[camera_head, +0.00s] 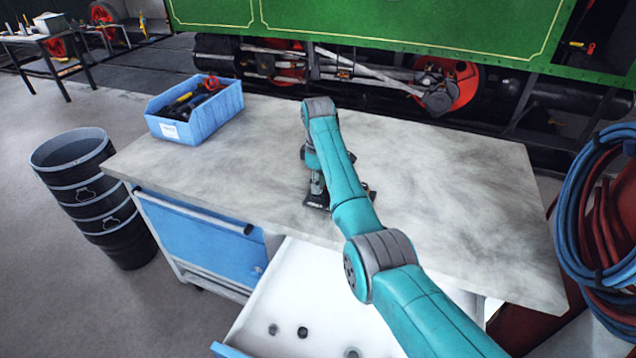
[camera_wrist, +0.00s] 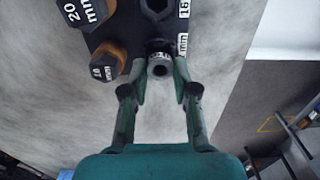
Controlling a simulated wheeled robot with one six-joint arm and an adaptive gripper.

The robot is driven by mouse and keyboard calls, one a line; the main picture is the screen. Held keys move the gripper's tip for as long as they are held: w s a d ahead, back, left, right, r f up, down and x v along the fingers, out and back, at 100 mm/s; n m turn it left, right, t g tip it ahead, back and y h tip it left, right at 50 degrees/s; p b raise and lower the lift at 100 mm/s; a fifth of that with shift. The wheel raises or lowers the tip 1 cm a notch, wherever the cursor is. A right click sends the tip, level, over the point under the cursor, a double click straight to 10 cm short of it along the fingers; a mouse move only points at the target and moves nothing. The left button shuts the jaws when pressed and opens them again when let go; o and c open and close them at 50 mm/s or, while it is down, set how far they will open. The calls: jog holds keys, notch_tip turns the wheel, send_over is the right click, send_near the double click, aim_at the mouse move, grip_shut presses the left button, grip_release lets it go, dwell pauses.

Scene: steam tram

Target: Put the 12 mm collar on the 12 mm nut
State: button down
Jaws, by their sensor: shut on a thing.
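In the wrist view the two fingers of my gripper (camera_wrist: 163,72) close around a small grey metal collar (camera_wrist: 160,68) with a dark round opening. The collar sits at the edge of a dark plate (camera_wrist: 128,40), by a label partly hidden that ends in "mm" (camera_wrist: 182,44). Its number cannot be read, and the nut there is hidden by the collar and fingers. I cannot tell whether the collar touches or surrounds it. In the head view the plate (camera_head: 318,203) lies on the bench, mostly hidden by my arm.
An open drawer (camera_head: 330,300) below the bench (camera_head: 440,190) holds several small dark pieces (camera_head: 302,332). A blue tool bin (camera_head: 205,115) stands at the bench's back left.

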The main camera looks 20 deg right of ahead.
jog(key=shift+f, duration=0.15)
dwell(0.6)
jog(key=c, duration=0.7)
grip_release()
jog(key=shift+o, duration=0.2)
notch_tip(320, 180, up, 7)
dwell(0.5)
dwell(0.5)
